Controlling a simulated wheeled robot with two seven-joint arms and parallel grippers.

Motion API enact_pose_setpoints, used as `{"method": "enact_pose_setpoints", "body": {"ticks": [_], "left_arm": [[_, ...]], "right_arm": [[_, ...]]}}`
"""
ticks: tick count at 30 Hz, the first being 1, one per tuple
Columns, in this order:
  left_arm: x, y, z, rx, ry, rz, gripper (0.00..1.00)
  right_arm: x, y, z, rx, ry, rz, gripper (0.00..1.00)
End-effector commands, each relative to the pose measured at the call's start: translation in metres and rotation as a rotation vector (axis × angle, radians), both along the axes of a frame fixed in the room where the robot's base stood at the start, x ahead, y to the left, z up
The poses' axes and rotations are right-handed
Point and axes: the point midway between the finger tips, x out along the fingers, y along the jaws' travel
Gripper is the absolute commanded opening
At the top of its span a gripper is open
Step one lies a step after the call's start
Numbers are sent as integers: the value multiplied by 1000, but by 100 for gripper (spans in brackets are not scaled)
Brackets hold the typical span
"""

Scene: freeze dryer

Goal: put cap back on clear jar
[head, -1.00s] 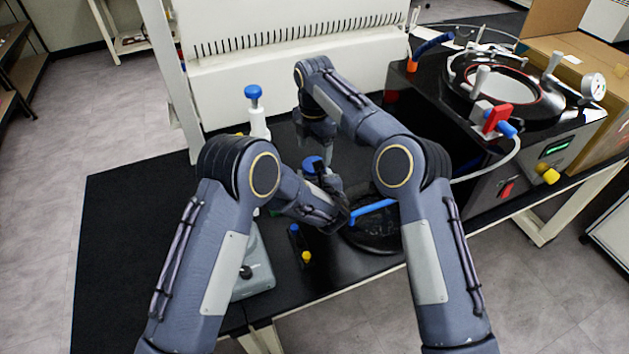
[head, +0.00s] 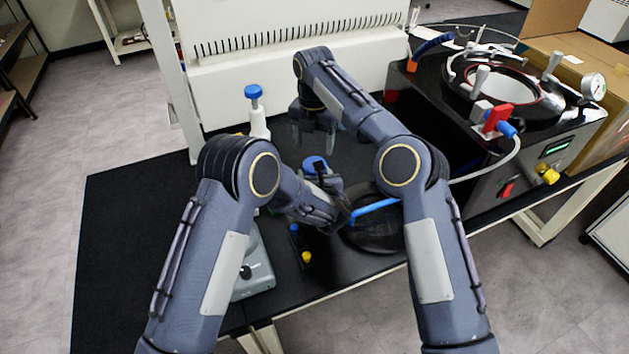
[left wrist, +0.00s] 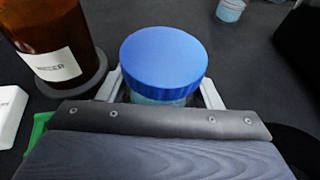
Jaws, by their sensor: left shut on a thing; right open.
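The clear jar (left wrist: 165,99) is between the fingers of my left gripper (left wrist: 165,95) in the left wrist view. The blue cap (left wrist: 164,57) sits on top of it and looks level; most of the jar below is hidden. In the head view the blue cap (head: 313,163) shows beside my left gripper (head: 325,180), which is shut on the jar. My right gripper (head: 313,140) is open and empty, with its fingers pointing down, above and behind the cap and apart from it.
A brown labelled bottle (left wrist: 55,40) stands close left of the jar in the left wrist view. A white bottle with a blue top (head: 258,122) stands behind. A black round lid with a blue handle (head: 375,230) lies to the right. The freeze dryer (head: 500,130) fills the table's right side.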

Motion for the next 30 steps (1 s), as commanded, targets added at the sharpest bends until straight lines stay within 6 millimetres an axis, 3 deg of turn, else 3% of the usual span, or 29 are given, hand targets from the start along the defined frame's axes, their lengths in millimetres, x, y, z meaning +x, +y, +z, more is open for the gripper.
{"method": "enact_pose_setpoints", "body": {"ticks": [12,24,30], "left_arm": [[0,0,0,0,-1,0,0],[0,0,1,0,-1,0,0],[0,0,1,0,-2,0,0]], "right_arm": [[-1,0,-60,0,3,0,67],[0,0,-67,0,0,0,67],[0,0,-67,1,0,0,43]]}}
